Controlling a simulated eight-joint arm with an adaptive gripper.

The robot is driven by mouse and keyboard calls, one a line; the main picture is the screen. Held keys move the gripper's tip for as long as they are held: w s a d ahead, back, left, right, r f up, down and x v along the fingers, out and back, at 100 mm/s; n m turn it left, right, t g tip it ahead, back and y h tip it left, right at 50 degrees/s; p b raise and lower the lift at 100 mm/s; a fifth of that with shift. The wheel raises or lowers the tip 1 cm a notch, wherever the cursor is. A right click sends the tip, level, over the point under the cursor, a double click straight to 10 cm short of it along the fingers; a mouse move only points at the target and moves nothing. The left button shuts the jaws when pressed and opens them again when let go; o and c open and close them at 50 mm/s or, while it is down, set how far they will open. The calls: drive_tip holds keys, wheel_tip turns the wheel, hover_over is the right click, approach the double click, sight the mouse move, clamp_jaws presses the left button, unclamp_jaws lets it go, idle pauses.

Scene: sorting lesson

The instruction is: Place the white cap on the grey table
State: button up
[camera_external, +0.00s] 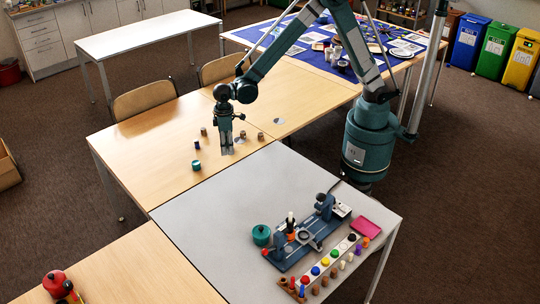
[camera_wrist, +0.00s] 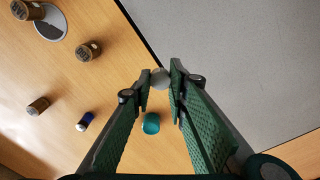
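A pale greyish-white round cap (camera_wrist: 160,78) sits between my fingertips in the wrist view, with a finger against each side. My gripper (camera_wrist: 161,86) appears shut on it. In the outside view my gripper (camera_external: 227,152) points down over the wooden table, close to its seam with the grey table; the cap is too small to make out clearly there. The grey table (camera_external: 195,215) is in front of the wooden one in the outside view and fills the upper right of the wrist view (camera_wrist: 245,55).
A teal cylinder (camera_external: 196,165), a dark blue one (camera_external: 197,145) and several brown ones (camera_external: 204,132) stand on the wooden table. The grey table bears a teal pot (camera_external: 261,235), a blue apparatus (camera_external: 320,222), a rack of coloured knobs and a pink tray (camera_external: 366,227). Its left half is clear.

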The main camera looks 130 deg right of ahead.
drive_tip(key=w+a+n, duration=0.2)
drive_tip(key=a, duration=0.9)
drive_tip(key=w+a+n, duration=0.2)
drive_tip(key=w+a, duration=0.1)
drive_tip(key=a, duration=0.9)
drive_tip(key=w+a+n, duration=0.2)
drive_tip(key=w+a, duration=0.1)
drive_tip(key=a, duration=0.8)
drive_tip(key=shift+a+f+n, duration=0.15)
drive_tip(key=shift+f+n, duration=0.15)
drive_tip(key=shift+n, duration=0.1)
drive_tip(key=r+n+p, duration=0.1)
drive_tip(key=r+n, duration=0.1)
hover_over(290, 207)
drive_tip(key=shift+f, duration=0.15)
drive_tip(key=shift+f, duration=0.1)
drive_tip(key=shift+f+b, duration=0.45)
drive_tip(key=shift+f, duration=2.6)
drive_tip(key=shift+f, duration=0.1)
drive_tip(key=shift+f+b, duration=0.4)
drive_tip(key=shift+f, duration=1.35)
